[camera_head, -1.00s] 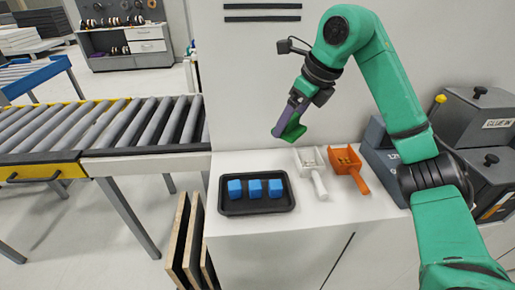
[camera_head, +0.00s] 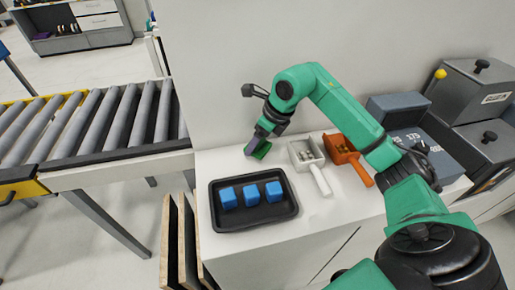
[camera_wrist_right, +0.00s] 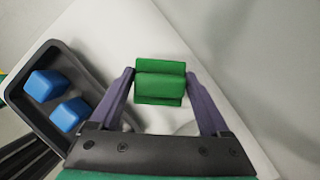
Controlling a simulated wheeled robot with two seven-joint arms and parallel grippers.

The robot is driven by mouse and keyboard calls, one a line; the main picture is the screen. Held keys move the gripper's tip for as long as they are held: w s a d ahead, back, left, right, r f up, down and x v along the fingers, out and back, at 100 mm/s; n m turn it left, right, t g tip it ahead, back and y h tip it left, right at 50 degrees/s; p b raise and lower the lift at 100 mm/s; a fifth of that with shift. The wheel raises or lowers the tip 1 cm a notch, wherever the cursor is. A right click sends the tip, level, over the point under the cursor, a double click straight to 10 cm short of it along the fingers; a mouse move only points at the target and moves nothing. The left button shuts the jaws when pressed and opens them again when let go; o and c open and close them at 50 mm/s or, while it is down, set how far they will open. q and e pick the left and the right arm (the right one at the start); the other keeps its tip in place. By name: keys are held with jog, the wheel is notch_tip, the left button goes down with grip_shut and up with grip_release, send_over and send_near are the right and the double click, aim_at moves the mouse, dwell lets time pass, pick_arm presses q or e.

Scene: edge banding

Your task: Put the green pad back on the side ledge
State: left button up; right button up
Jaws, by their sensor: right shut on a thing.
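The green pad (camera_head: 262,151) is between the fingers of my right gripper (camera_head: 254,147), at the back of the white ledge (camera_head: 215,165) close to the wall. In the right wrist view the pad (camera_wrist_right: 160,81) is a stepped green block, with a purple finger of my right gripper (camera_wrist_right: 160,85) at each side. The gripper is shut on it. The pad is very low over the ledge; I cannot tell whether it touches the surface. My left gripper is out of view.
A black tray (camera_head: 288,219) with blue cubes (camera_head: 251,194) stands in front of the pad. A white scoop (camera_head: 318,179) and an orange scoop (camera_head: 357,170) lie to its right. Grey boxes (camera_head: 405,112) stand farther right. A roller conveyor (camera_head: 95,125) is at the left.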

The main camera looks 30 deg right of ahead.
aim_at(261, 147)
jog(key=f, duration=0.3)
jog(key=shift+s+p, duration=0.25)
jog(key=shift+p, duration=0.05)
jog(key=shift+f, duration=0.5)
jog(key=o, duration=1.2)
jog(key=shift+r, duration=0.1)
jog(key=shift+c, duration=0.2)
jog(key=shift+r, duration=0.15)
jog(key=shift+s+d+r, duration=0.1)
jog(key=shift+r, duration=0.25)
pick_arm(q)
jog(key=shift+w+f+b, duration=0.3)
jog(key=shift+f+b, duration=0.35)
jog(key=shift+b, duration=0.45)
pick_arm(e)
jog(key=v, duration=1.1)
